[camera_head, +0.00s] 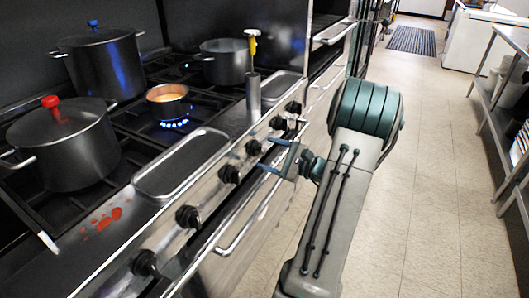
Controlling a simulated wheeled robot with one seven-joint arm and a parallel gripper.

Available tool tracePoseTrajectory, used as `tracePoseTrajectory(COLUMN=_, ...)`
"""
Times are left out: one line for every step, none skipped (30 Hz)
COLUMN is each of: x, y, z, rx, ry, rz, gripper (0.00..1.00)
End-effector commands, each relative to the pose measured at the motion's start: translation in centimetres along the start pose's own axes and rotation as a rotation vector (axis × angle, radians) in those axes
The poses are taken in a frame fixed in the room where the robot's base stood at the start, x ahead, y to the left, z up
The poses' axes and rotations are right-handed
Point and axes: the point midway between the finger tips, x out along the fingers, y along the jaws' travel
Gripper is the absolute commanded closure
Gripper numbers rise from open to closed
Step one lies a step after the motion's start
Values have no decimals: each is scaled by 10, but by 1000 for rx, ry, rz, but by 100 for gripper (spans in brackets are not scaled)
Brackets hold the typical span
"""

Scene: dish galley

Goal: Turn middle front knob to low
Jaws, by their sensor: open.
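A row of several black knobs runs along the steel front panel of the stove (207,198). The knob (254,147) nearest my gripper is level with the gap between its fingers. Another black knob (229,174) is just nearer to the camera, and one more (278,122) is just beyond. My gripper (266,155) is open, with its two teal fingers pointing left at the panel. I cannot tell whether the fingers touch the knob. The knob markings are too small to read.
A pot with a red-knobbed lid (66,150), a tall lidded pot (103,68) and an open pot (224,62) stand on the stove. A steel tray (182,163) and a cylinder holding a yellow-handled tool (253,95) sit near the front edge. The floor (425,180) at right is clear.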

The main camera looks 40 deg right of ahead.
Motion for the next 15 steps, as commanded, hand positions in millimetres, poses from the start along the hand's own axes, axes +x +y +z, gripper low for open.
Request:
tracePoseTrajectory(x=-12, y=-1, z=0, rx=0, ry=3, rz=-3, gripper=32)
tracePoseTrajectory(x=-19, y=-1, z=0, rx=0, ry=4, rz=-4, gripper=32)
tracePoseTrajectory(x=-28, y=-1, z=0, rx=0, ry=3, rz=-3, gripper=32)
tracePoseTrajectory(x=-36, y=-1, z=0, rx=0, ry=4, rz=-4, gripper=32)
tracePoseTrajectory(x=-43, y=-1, z=0, rx=0, ry=4, rz=-3, gripper=32)
tracePoseTrajectory(x=-52, y=-1, z=0, rx=0, ry=3, rz=-4, gripper=32)
tracePoseTrajectory(x=-59, y=-1, z=0, rx=0, ry=3, rz=-3, gripper=32)
tracePoseTrajectory(x=-66, y=-1, z=0, rx=0, ry=3, rz=-3, gripper=32)
tracePoseTrajectory(x=-74, y=-1, z=0, rx=0, ry=2, rz=-3, gripper=32)
tracePoseTrajectory(x=-79, y=0, z=0, rx=0, ry=2, rz=-2, gripper=32)
tracePoseTrajectory(x=-85, y=0, z=0, rx=0, ry=2, rz=-3, gripper=32)
tracePoseTrajectory(x=-92, y=0, z=0, rx=1, ry=2, rz=-2, gripper=32)
tracePoseTrajectory(x=-96, y=0, z=0, rx=0, ry=2, rz=-1, gripper=32)
tracePoseTrajectory(x=-99, y=0, z=0, rx=0, ry=1, rz=-1, gripper=32)
tracePoseTrajectory(x=-104, y=0, z=0, rx=0, ry=0, rz=-1, gripper=32)
